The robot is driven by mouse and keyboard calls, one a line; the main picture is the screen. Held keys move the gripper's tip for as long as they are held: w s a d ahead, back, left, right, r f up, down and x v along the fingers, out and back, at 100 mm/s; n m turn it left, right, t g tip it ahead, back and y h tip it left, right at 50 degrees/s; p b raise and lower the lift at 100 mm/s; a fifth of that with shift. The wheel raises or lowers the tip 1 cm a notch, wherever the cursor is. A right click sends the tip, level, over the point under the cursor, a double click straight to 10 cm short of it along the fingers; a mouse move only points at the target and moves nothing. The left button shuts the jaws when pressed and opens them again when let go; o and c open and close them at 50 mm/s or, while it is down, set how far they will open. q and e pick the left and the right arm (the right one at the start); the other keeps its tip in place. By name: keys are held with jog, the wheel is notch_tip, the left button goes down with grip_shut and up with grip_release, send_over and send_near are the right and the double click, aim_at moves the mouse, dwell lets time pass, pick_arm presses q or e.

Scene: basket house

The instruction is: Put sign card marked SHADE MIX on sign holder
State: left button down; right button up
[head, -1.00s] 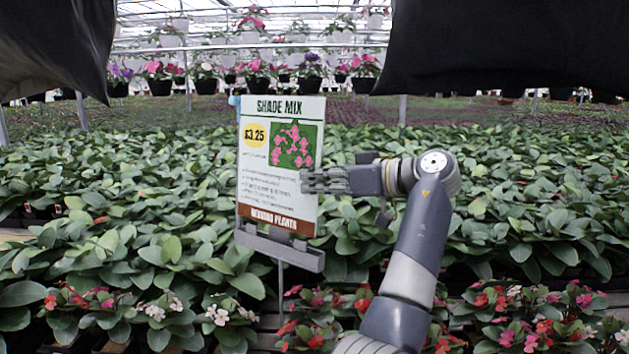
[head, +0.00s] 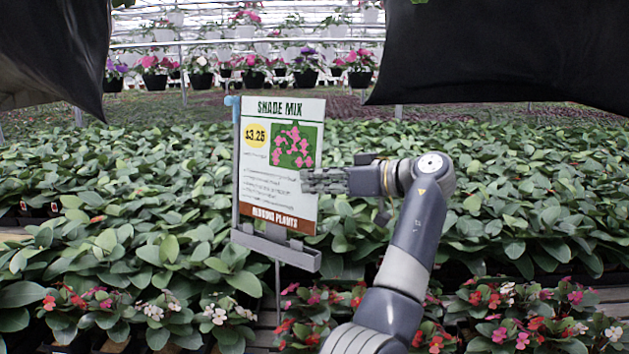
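The SHADE MIX sign card (head: 262,180) is upright in the head view, with its print facing me. The grey sign holder (head: 275,250) stands on a thin post behind and below the card. Its upright frame shows along the card's left edge and its ledge is just under the card's bottom. I cannot tell whether the card touches the holder.
Dense beds of green plants (head: 110,180) surround the holder. Red, pink and white flowers (head: 520,315) line the front. Black sheets (head: 490,50) hang at the upper left and right. Hanging flower pots (head: 305,78) are in the background.

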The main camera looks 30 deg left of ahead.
aim_at(312, 218)
pick_arm(q)
jog(key=shift+f, duration=0.1)
jog(key=shift+s+f+b, duration=0.15)
jog(key=shift+f+b, duration=0.7)
jog(key=shift+f, duration=0.3)
jog(key=shift+s+f, duration=0.1)
jog(key=shift+f, duration=0.3)
jog(key=shift+s+f+b, duration=0.1)
jog(key=shift+f+b, duration=0.7)
jog(key=shift+f, duration=0.15)
jog(key=shift+s+a+f+b, duration=0.15)
jog(key=shift+f+b, duration=0.25)
jog(key=shift+f, duration=0.25)
